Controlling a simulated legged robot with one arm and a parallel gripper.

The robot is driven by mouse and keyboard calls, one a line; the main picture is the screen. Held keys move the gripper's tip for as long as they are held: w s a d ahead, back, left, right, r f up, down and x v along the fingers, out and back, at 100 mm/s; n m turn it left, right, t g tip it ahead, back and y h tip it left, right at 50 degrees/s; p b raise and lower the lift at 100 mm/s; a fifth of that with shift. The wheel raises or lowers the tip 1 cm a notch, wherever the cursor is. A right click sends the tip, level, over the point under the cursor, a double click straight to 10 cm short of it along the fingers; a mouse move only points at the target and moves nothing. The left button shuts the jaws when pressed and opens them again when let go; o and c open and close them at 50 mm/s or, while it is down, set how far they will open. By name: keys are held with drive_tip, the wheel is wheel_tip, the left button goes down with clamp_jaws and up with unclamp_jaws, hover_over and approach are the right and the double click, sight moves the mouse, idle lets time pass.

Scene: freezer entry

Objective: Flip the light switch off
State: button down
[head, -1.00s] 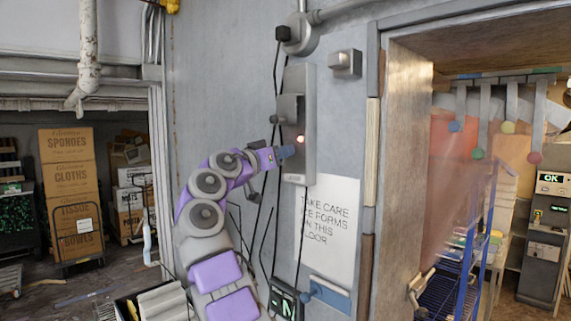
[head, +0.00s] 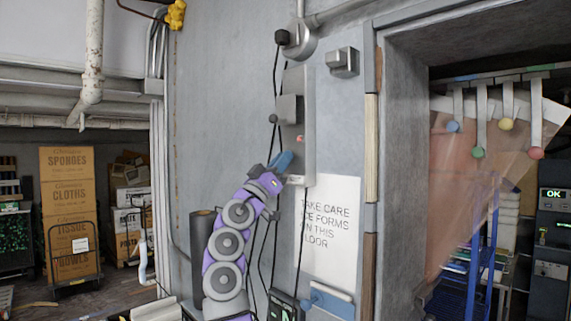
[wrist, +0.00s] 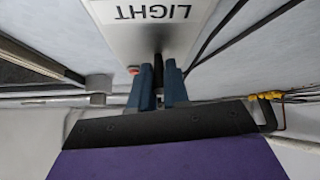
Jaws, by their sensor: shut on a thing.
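The light switch is a tall grey box (head: 298,135) on the wall, with a grey block on its front and a small dim red lamp (head: 298,139). In the wrist view its plate (wrist: 150,35) carries the word LIGHT upside down, and the red lamp (wrist: 133,70) shows beside the fingers. My gripper (head: 281,161) reaches up to the lower part of the box. In the wrist view its blue fingers (wrist: 160,88) are shut around a dark lever (wrist: 158,66) of the switch. The lever is mostly hidden between the fingers.
A paper warning sign (head: 331,225) hangs below the switch. Black cables (head: 274,90) run down beside it. A doorway with a clear strip curtain (head: 470,180) opens on the right, with a blue rack (head: 480,250) inside. Stacked cartons (head: 68,210) stand at the left.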

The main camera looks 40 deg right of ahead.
drive_tip(key=shift+w+a+f+t, duration=0.1)
drive_tip(key=shift+w+f+t, duration=0.1)
drive_tip(key=shift+t, duration=0.1)
drive_tip(key=c, duration=1.6)
unclamp_jaws()
drive_tip(key=o, duration=0.5)
drive_tip(key=shift+w+a, duration=0.15)
drive_tip(key=shift+a, duration=0.15)
drive_tip(key=shift+s+d+r, duration=0.1)
drive_tip(key=shift+s, duration=0.15)
drive_tip(key=shift+f, duration=0.4)
drive_tip(key=b+v, duration=0.5)
drive_tip(key=v, duration=0.3)
drive_tip(key=b+v, duration=0.6)
drive_tip(key=v, duration=0.3)
drive_tip(key=shift+w, duration=0.25)
